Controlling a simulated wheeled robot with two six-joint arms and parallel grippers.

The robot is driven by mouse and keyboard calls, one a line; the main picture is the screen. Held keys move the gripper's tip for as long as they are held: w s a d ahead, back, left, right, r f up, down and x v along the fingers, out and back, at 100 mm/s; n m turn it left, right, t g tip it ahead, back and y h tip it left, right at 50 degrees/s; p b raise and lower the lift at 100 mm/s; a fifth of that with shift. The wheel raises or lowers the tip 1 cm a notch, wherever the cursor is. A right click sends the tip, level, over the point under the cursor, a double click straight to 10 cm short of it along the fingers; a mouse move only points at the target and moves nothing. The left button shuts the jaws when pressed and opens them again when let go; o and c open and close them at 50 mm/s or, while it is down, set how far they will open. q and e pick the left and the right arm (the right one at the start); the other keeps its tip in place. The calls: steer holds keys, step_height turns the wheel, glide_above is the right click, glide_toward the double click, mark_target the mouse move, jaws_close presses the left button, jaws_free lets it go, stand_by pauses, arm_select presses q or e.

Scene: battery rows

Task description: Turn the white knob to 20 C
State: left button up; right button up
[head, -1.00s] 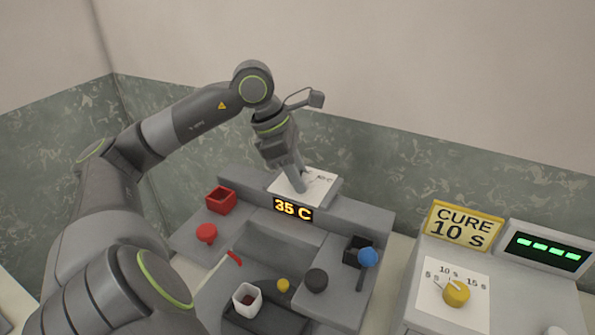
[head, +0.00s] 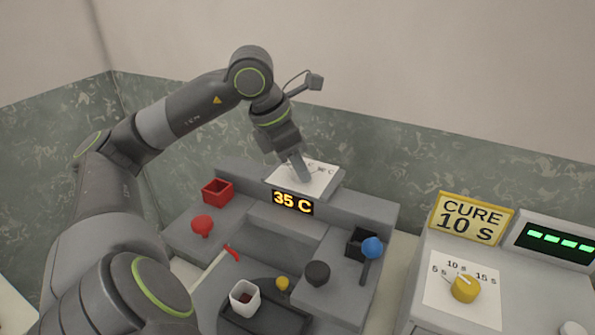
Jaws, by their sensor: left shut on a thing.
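The white knob's dial plate (head: 318,182) sits on top of the grey station at the back. My left gripper (head: 302,176) points down onto the middle of this plate and is shut on the white knob, which the fingers hide. The dial's markings are partly covered and too small to read fully. The orange display (head: 293,202) below the plate reads 35 C. My right gripper is not in view.
The grey station holds a red box (head: 217,191), a red knob (head: 202,225), a white cup (head: 244,297), a black knob (head: 317,273) and a blue-topped lever (head: 372,248). At right, a yellow knob (head: 465,289) sits beneath a CURE 10 S sign (head: 471,218).

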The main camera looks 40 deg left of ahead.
arm_select(q)
steer(key=shift+n+y, duration=0.3)
steer(key=shift+n, duration=0.5)
steer(key=shift+d+n+t+y+b, duration=0.1)
steer(key=shift+n+t+y+b, duration=0.35)
steer(key=shift+n, duration=0.95)
steer(key=o, duration=1)
steer(key=shift+c, duration=0.2)
